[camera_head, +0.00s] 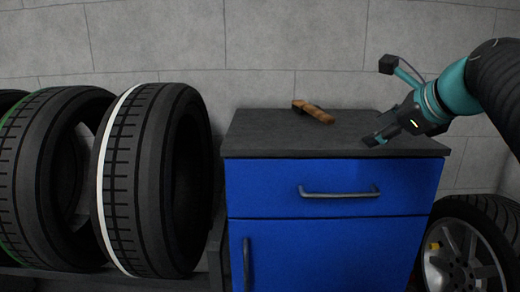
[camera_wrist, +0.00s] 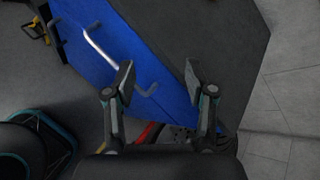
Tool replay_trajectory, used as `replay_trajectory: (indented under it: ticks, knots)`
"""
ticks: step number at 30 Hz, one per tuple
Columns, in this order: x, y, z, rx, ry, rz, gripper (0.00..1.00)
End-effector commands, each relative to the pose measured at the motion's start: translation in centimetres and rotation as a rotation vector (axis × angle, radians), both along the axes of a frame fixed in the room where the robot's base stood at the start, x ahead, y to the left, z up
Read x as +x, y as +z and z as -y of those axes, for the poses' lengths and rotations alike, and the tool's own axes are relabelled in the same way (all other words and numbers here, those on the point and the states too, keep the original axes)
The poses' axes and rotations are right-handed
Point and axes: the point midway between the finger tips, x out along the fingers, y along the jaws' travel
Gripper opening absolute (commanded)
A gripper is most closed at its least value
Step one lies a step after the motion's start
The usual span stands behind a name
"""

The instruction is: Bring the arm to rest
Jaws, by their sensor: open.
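My gripper (camera_head: 378,138) is at the right side of the cabinet top in the head view, with its fingers pointing down and to the left, close to the grey worktop (camera_head: 262,133). I cannot tell whether the fingertips touch it. In the wrist view my gripper (camera_wrist: 160,82) shows its two fingers spread apart with nothing between them. The blue cabinet (camera_head: 270,198) stands under the worktop, and its blue front (camera_wrist: 88,52) also shows in the wrist view.
A brown wooden-handled tool (camera_head: 314,111) lies on the worktop, left of my gripper. Large tyres (camera_head: 150,180) stand on a rack at the left. A wheel with a metal rim (camera_head: 468,250) stands at the lower right. A block wall (camera_head: 270,50) is behind the cabinet.

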Motion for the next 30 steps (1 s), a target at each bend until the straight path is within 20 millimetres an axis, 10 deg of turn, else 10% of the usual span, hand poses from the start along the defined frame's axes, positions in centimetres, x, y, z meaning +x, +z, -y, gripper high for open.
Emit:
replay_trajectory:
  ticks: [11, 30]
  knots:
    - [-4.4, -11.7, 0.8, -0.743, 0.493, -0.049, 0.55]
    - [-19.7, -29.5, -5.8, -1.553, 1.572, -0.022, 0.55]
